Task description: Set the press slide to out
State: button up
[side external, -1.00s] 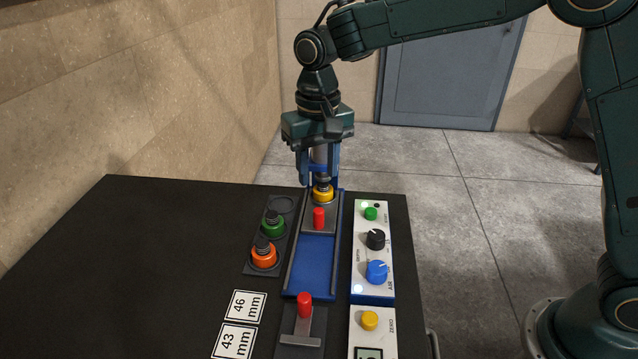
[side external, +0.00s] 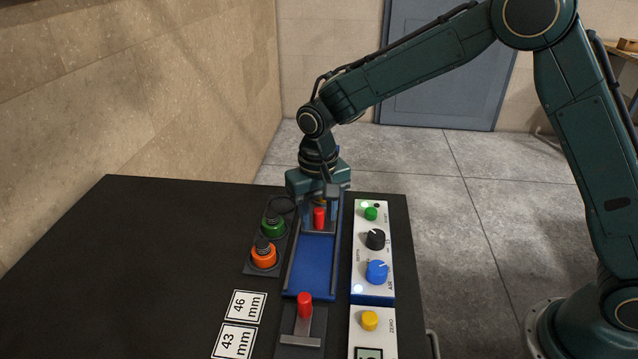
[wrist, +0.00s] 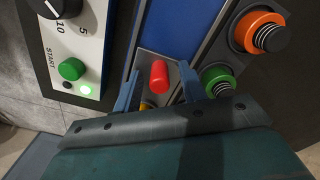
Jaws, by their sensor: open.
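The press slide is a grey plate (side external: 312,228) with an upright red handle (side external: 319,217). It sits at the far end of the blue rail bed (side external: 309,262), by the press. My gripper (side external: 320,207) is low at that far end, just behind the red handle. In the wrist view its two blue fingers stand apart, with the red handle (wrist: 159,75) beyond and between them, apart from both. A yellow part (wrist: 147,105) shows partly between the fingers, mostly hidden by the gripper body. I cannot tell if the fingers touch it.
A green part (side external: 272,226) and an orange part (side external: 264,255) stand in a dark rack left of the rail. A control panel (side external: 373,256) with knobs lies to the right. A second red handle (side external: 305,304) stands at the near end. The left tabletop is clear.

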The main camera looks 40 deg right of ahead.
grip_shut()
jog(key=s+a, duration=0.9)
dwell(0.4)
jog(key=shift+c, duration=0.4)
grip_release()
jog(key=shift+o, duration=0.4)
jog(key=shift+w+r, duration=0.1)
jog(key=shift+r, duration=0.05)
